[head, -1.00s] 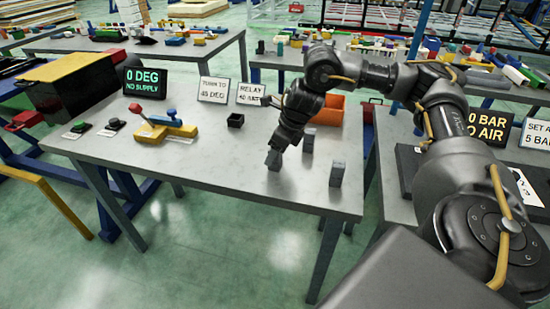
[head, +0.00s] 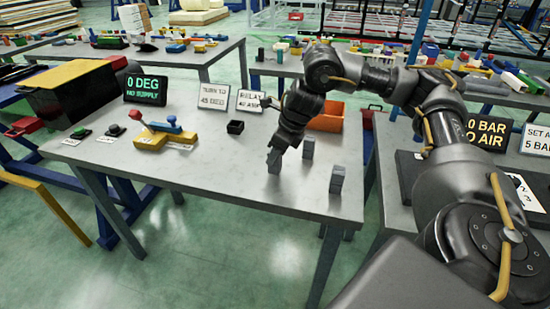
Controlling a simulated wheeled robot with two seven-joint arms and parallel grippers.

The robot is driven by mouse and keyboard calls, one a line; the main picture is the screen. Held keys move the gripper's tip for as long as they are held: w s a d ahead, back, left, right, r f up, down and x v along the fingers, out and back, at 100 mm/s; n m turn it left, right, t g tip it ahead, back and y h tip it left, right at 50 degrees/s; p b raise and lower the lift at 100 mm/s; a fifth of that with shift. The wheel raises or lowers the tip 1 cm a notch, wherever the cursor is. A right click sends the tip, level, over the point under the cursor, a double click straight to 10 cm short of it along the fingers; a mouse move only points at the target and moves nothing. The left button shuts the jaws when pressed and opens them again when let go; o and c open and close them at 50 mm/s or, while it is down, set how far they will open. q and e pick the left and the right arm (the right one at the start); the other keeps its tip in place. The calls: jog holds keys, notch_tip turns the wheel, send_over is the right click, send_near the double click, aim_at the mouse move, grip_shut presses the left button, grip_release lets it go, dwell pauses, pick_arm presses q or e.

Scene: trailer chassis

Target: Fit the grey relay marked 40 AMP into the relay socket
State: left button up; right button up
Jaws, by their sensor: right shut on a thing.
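My right gripper (head: 277,150) points down over the front-middle of the grey table (head: 215,180). It is shut on a small grey relay (head: 274,163), held upright at or just above the table top; I cannot tell which. The relay's marking is too small to read. Two similar grey blocks stand to the right, one just behind (head: 308,148) and one nearer the front edge (head: 337,180). The relay socket, a small black open box (head: 235,127), sits behind and left of the gripper, apart from it. My left gripper is not in view.
A sign reading RELAY (head: 249,101) and an orange bin (head: 326,117) stand at the back. A yellow lever device (head: 151,140) and a 0 DEG display (head: 146,88) are to the left. The table between lever device and gripper is clear.

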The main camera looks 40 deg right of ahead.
jog(key=s+a+r, duration=0.2)
jog(key=a+r, duration=0.3)
jog(key=a, duration=0.1)
jog(key=s+a+r, duration=0.2)
jog(key=a+r, duration=0.4)
jog(key=a, duration=0.1)
jog(key=shift+s+a+r, duration=0.15)
jog(key=shift+s+r, duration=0.15)
jog(key=shift+s, duration=0.1)
